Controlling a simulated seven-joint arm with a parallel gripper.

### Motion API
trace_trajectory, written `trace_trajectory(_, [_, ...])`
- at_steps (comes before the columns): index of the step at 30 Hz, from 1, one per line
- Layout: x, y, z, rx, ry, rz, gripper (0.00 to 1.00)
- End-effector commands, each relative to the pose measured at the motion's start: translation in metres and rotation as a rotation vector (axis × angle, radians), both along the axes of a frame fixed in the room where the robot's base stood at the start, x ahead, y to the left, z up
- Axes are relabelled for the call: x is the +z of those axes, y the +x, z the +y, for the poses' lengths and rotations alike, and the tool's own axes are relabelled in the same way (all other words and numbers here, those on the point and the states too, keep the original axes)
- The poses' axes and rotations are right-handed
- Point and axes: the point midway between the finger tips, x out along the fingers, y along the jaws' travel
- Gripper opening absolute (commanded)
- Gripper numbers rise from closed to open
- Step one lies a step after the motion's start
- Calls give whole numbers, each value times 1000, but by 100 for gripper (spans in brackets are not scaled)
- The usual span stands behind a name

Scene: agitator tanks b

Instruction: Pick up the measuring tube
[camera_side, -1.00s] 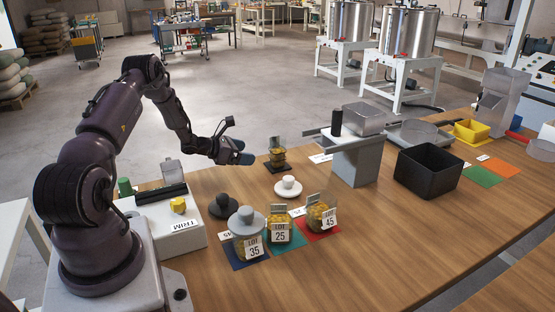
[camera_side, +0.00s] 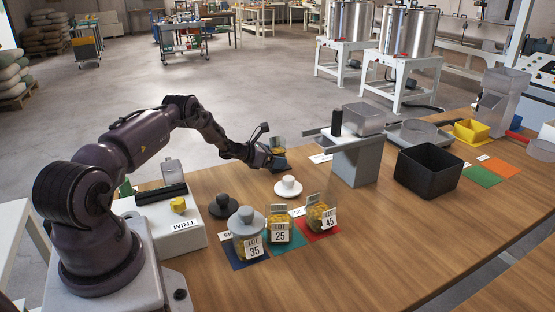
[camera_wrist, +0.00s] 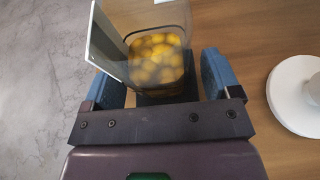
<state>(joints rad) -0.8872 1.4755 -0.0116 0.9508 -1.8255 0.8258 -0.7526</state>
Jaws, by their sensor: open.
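A clear square-sided container (camera_wrist: 158,52) of yellow balls stands between my fingers in the wrist view, with a pale flat plate (camera_wrist: 107,42) rising at its left. In the side view this container (camera_side: 278,143) is partly hidden by my gripper (camera_side: 274,162). My gripper (camera_wrist: 157,68) is open, with one blue finger on each side of the container; a small gap shows on the right, and contact on the left is unclear. No label names a measuring tube; an upright dark cylinder (camera_side: 336,122) also stands on the grey stand (camera_side: 354,165).
A white round piece (camera_side: 288,187) with a knob lies close by on the table. Three labelled jars, LOT 35 (camera_side: 249,235), LOT 25 (camera_side: 280,226) and LOT 45 (camera_side: 320,215), stand nearer the camera. A black bin (camera_side: 428,172) is at right.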

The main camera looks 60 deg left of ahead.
Motion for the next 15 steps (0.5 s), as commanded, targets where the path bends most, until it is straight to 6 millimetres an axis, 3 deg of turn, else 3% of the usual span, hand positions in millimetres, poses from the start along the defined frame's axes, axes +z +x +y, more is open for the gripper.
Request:
trace_trajectory(12, [-5,11,0,0,0,1,83])
trace_trajectory(13, [-5,11,0,0,0,1,81])
trace_trajectory(15, [-5,11,0,0,0,1,65])
